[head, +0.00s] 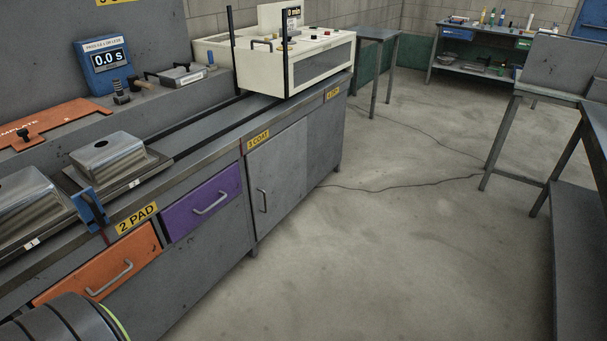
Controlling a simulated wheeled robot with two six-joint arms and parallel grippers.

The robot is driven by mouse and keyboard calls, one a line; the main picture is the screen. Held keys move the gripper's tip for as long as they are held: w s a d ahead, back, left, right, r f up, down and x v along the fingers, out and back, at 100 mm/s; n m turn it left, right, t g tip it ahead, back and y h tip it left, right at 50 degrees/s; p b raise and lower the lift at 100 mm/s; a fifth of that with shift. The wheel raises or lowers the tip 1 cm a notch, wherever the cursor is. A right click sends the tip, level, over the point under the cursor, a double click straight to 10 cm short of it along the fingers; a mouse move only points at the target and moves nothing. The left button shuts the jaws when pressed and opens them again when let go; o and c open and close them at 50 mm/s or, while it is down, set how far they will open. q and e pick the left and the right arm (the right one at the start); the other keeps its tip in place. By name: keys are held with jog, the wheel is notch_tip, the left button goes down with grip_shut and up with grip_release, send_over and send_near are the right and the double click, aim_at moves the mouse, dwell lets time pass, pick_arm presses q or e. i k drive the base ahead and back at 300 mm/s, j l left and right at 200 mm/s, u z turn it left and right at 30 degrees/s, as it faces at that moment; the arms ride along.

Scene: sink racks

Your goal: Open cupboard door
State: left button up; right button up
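The grey cupboard door (284,172) is in the bench front, under the yellow "3 COAT" label (258,139). It looks shut, flush with the bench front. Its upright metal handle (263,201) is near the door's left edge. Neither of my grippers shows in the head view. A dark rounded part with a yellow-green edge, at the bottom left corner, seems to be mine. Nothing touches the handle.
A purple drawer (203,204) and an orange drawer (103,275) are shut, left of the door.

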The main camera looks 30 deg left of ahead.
aim_at(276, 169)
jog(key=i+u, duration=0.25)
jog(key=i, duration=0.3)
jog(key=i+l+u, duration=0.2)
jog(key=i, duration=0.35)
jog(key=i+l+u, duration=0.25)
jog(key=i, duration=0.25)
